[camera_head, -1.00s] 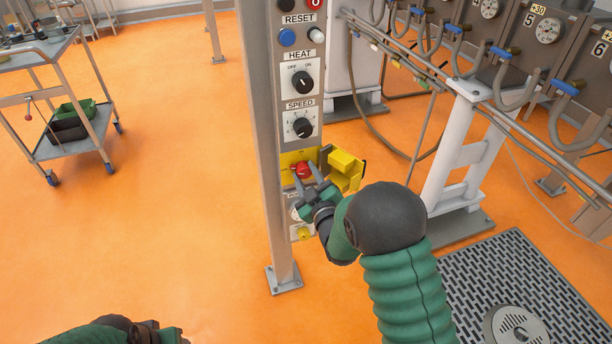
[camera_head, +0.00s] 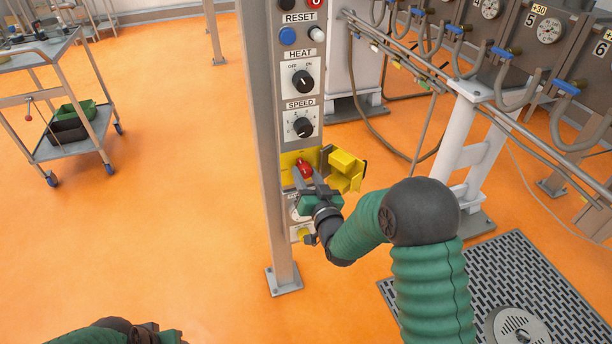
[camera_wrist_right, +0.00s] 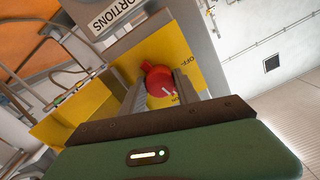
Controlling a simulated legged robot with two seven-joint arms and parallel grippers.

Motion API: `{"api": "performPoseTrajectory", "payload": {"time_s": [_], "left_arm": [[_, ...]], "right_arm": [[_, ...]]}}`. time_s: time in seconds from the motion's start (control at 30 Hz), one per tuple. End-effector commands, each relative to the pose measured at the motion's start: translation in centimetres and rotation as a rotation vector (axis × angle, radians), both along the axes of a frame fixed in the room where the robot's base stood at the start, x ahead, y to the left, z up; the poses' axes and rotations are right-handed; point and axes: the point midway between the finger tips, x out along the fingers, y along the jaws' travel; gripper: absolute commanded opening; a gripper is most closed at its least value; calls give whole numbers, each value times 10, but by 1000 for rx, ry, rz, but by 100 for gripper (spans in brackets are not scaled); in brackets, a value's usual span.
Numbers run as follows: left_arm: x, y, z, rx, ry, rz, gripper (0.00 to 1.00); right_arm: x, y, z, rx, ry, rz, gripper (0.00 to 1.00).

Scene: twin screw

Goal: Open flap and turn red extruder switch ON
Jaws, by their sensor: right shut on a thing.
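The red extruder switch (camera_head: 305,170) sits on a yellow plate (camera_head: 287,161) low on the grey control column. The yellow flap (camera_head: 346,170) stands open to its right. My right gripper (camera_head: 304,176) is shut on the red switch. In the right wrist view the red switch (camera_wrist_right: 158,82) lies between the two fingers, with a white mark on it and the word OFF printed to its right. The open flap (camera_wrist_right: 80,108) fills the left of that view. My left arm shows only at the bottom left, and its gripper (camera_head: 168,334) is too cut off to read.
The speed knob (camera_head: 303,127) and heat knob (camera_head: 303,81) are above the switch on the column. White pipe stands and hoses are at the right. A cart (camera_head: 75,150) stands far left; the orange floor between is clear.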

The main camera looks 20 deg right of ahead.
Motion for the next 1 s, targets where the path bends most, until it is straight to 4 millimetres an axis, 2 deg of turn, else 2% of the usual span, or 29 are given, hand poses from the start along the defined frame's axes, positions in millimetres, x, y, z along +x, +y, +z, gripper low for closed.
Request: {"api": "performPoseTrajectory", "payload": {"time_s": [0.03, 0.43, 1.0], "left_arm": [[0, 0, 0, 0, 0, 0, 55], [0, 0, 0, 0, 0, 0, 55], [0, 0, 0, 0, 0, 0, 55]], "right_arm": [[-2, 1, -6, 35, 17, 2, 0], [-2, 1, -7, 244, 25, 1, 0], [-2, 1, -7, 283, 28, 0, 0]]}}
